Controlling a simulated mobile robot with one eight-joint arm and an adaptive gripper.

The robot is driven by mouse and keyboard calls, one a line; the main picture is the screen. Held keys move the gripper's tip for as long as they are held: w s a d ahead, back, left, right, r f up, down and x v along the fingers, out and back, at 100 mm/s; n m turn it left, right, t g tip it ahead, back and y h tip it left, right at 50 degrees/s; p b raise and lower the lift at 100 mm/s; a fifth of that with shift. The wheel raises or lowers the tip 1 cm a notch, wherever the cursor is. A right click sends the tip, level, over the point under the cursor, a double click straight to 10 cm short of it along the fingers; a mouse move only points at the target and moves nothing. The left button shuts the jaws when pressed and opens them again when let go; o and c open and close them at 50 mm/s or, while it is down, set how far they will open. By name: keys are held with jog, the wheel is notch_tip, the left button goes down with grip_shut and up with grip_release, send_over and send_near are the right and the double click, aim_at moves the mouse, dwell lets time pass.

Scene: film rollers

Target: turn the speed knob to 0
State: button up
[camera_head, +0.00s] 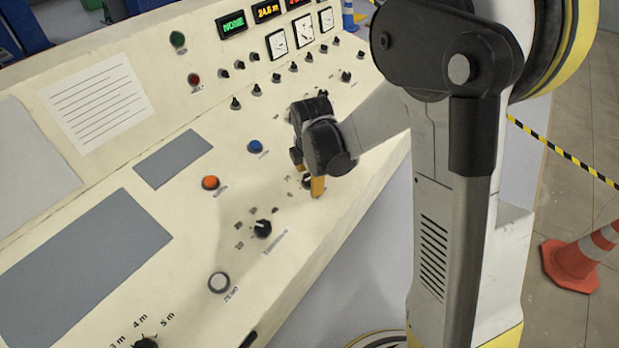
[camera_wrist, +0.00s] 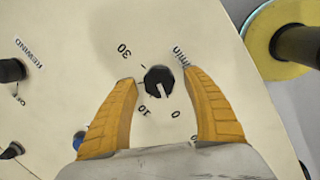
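The speed knob (camera_wrist: 158,80) is a round black knob with a white pointer line, on the cream panel. In the wrist view, labels 30, 10, 0 and "m/min" show around it. The pointer line points down and slightly right, about toward the 0 mark. My gripper (camera_wrist: 158,76) is open, with one orange finger on each side of the knob and a visible gap on both sides. In the head view my gripper (camera_head: 311,182) is low over the panel, and its wrist and fingers hide most of this knob. Whether the fingertips touch the panel is unclear.
A black knob (camera_head: 262,229), orange button (camera_head: 210,182), blue button (camera_head: 256,146) and white button (camera_head: 219,282) sit nearby. Small switches and dials line the panel's back. A traffic cone (camera_head: 575,258) stands on the floor.

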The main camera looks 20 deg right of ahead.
jog(key=v, duration=1.2)
jog(key=shift+w, duration=0.1)
jog(key=s+r+m+t, duration=0.2)
jog(key=s+r+m, duration=0.1)
jog(key=s+m, duration=0.5)
jog(key=s+r+m+t, duration=0.2)
jog(key=s+r+m, duration=0.1)
jog(key=s+m, duration=0.5)
jog(key=shift+d+m+y, duration=0.3)
jog(key=shift+d+m, duration=0.1)
jog(key=shift+m, duration=0.4)
jog(key=shift+s+f+m+t, duration=0.15)
jog(key=shift+s+m+t, duration=0.15)
jog(key=shift+s+m, duration=0.5)
jog(key=shift+c, duration=0.4)
